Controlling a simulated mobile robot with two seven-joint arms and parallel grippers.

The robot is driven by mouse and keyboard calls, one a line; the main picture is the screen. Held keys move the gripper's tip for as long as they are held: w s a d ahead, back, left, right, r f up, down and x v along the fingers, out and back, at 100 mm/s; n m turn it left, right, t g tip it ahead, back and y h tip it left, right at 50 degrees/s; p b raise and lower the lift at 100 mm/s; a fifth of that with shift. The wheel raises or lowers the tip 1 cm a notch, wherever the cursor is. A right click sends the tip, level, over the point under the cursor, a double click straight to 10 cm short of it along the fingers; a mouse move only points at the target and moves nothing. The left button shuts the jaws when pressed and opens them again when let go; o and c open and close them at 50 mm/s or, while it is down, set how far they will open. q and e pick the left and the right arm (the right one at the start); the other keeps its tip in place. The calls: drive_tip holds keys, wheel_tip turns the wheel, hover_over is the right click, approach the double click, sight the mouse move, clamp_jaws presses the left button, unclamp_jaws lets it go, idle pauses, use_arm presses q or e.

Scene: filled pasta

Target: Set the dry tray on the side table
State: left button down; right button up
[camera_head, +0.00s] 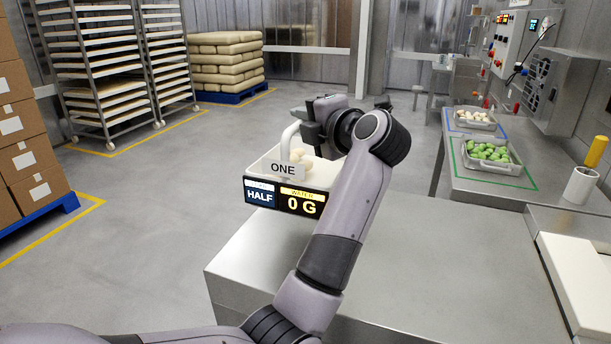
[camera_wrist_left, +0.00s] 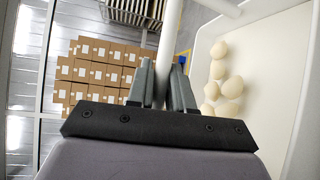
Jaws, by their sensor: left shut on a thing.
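A white tray (camera_head: 262,165) labelled ONE holds several pale round pieces; its front display reads HALF and WATER 0 G. My left gripper (camera_head: 300,122) is shut on its raised white handle. In the left wrist view the handle bar passes between the fingers of the gripper (camera_wrist_left: 163,82), and the tray (camera_wrist_left: 275,85) with its pale pieces is on the right. The tray shows at the far left corner of a bare steel table (camera_head: 400,260); I cannot tell whether it touches it. My forearm hides part of the tray. My right gripper is not in view.
A steel counter (camera_head: 515,185) at right carries a tray of green pieces (camera_head: 490,155) in a green outline and a tray of pale pieces (camera_head: 474,118) in a blue outline. Boxes (camera_head: 25,150), racks (camera_head: 100,60) and stacked sacks (camera_head: 226,62) stand at left. Open floor lies between.

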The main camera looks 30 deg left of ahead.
use_arm(q)
wheel_tip(320, 180, down, 10)
drive_tip(key=shift+f, duration=0.1)
drive_tip(key=c, duration=1)
unclamp_jaws()
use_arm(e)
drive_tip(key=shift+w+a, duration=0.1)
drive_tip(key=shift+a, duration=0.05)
use_arm(q)
drive_tip(key=shift+d, duration=0.1)
